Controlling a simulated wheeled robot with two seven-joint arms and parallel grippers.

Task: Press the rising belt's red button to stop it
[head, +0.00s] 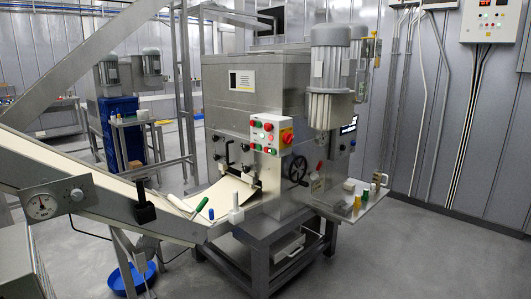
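The rising belt (85,190) is a pale sloping conveyor with grey metal sides. It runs from the left edge down to the large steel machine (255,95). A small white control box (271,133) is on the front of that machine, with small red and green buttons and a larger red mushroom button (287,136) at its right. I cannot tell which of these buttons belongs to the belt. A grey box with a round dial (42,206) sits on the belt's near side; no clear red button shows there. Neither of my grippers is in view.
A dark handwheel (295,170) and a small shelf with pale and yellow pieces (365,204) are right of the control box. A blue basin (131,279) is under the belt. Grey floor (420,255) is clear at the right. A wall cabinet (489,21) has coloured lights.

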